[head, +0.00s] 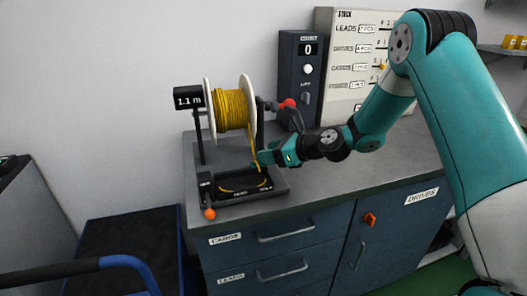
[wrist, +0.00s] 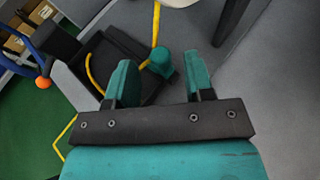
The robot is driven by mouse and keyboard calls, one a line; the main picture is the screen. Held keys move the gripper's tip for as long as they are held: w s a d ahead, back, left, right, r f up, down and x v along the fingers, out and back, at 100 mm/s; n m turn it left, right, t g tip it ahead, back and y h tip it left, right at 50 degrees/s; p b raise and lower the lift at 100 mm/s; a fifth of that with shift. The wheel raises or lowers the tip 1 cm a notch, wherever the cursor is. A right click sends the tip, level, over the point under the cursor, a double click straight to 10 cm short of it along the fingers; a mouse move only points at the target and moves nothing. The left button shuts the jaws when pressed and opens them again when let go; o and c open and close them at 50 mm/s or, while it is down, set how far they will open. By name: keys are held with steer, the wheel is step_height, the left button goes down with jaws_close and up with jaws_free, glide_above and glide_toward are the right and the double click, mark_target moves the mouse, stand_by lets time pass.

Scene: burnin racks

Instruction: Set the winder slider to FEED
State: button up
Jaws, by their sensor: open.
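The winder's spool (head: 233,108) is wound with yellow cable and stands on the counter beside a display (head: 188,98) reading 1.1 m. A yellow strand runs down into the winder's black tray (head: 225,196), where it curves. Small labels along the tray's front edge are too small to read surely. A teal knob-like piece (wrist: 163,64) shows by the tray and the strand in the wrist view; I cannot tell whether it is the slider. My gripper (head: 262,162) is open at the tray's right back side, its fingers on either side of that teal piece in the picture.
An orange ball knob (head: 210,213) sticks out at the winder's front left. A red-tipped crank (head: 289,104) is above my wrist. A dark counter box reading 0 (head: 301,70) and a stock board (head: 345,60) stand behind. Counter (head: 330,185) is clear on the right.

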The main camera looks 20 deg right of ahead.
steer(key=shift+x, duration=1.35)
jaws_close()
steer(key=shift+d, duration=0.1)
